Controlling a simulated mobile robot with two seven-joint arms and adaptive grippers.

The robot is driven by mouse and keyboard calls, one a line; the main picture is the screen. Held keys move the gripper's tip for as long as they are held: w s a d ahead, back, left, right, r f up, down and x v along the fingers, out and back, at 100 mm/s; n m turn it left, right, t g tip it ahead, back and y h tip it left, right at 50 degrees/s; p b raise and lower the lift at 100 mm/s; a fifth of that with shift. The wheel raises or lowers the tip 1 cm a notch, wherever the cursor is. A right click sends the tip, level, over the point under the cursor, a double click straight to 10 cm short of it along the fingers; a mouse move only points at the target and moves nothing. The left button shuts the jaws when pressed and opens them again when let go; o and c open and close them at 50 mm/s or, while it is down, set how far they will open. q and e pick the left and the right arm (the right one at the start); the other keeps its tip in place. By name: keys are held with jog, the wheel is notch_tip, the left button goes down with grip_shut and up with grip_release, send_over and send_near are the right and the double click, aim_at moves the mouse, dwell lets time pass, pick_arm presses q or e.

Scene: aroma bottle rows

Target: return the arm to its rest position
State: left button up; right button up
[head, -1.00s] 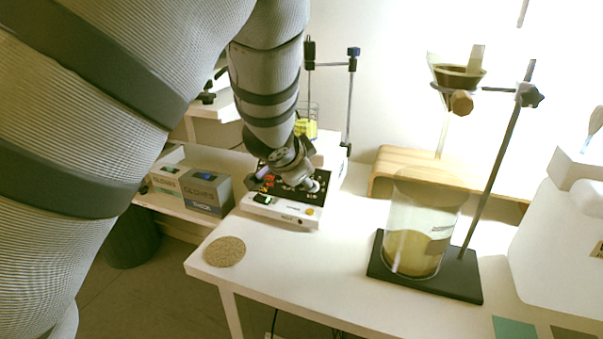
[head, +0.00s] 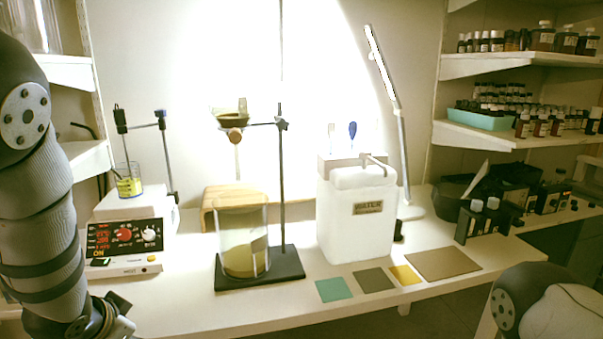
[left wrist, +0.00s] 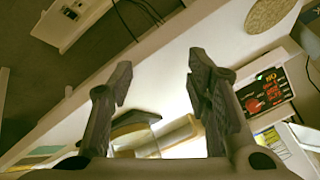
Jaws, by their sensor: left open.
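My left arm hangs down along the left edge of the head view. My left gripper (head: 108,322) is at the bottom left there, beside the front of the white bench (head: 190,308). Its lower part is cut off by the frame. In the left wrist view the two fingers of my left gripper (left wrist: 152,78) are spread apart with nothing between them. Part of my right arm shows at the bottom right of the head view, but its gripper is out of frame.
Near the left arm stands a hotplate (head: 125,240) with a lit red display and a beaker of yellow liquid (head: 129,184). Further right are a large glass beaker (head: 243,240) on a stand, a white water container (head: 358,220), coloured mats (head: 373,280) and shelves of bottles (head: 520,150).

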pick_arm(q)
jog(key=s+d+f+n+g+h, duration=0.1)
jog(key=s+d+f+g, duration=0.1)
jog(key=s+f, duration=0.6)
jog(key=s+d+f+n+g, duration=0.1)
jog(key=s+d+f+g, duration=0.15)
jog(key=s+f, duration=0.55)
jog(key=s+d+f+n+g, duration=0.1)
jog(key=s+d+g, duration=0.1)
jog(key=s, duration=0.9)
jog(key=s+d+f+n+g, duration=0.1)
jog(key=s+d+g, duration=0.1)
jog(key=s, duration=0.9)
jog(key=shift+f+n+h, duration=0.25)
jog(key=shift+n+h, duration=0.05)
jog(key=shift+h, duration=0.1)
pick_arm(e)
jog(key=shift+w+a, duration=0.15)
jog(key=shift+w, duration=0.25)
pick_arm(q)
jog(key=shift+o, duration=0.3)
jog(key=shift+w+g, duration=0.1)
jog(key=shift+g, duration=0.15)
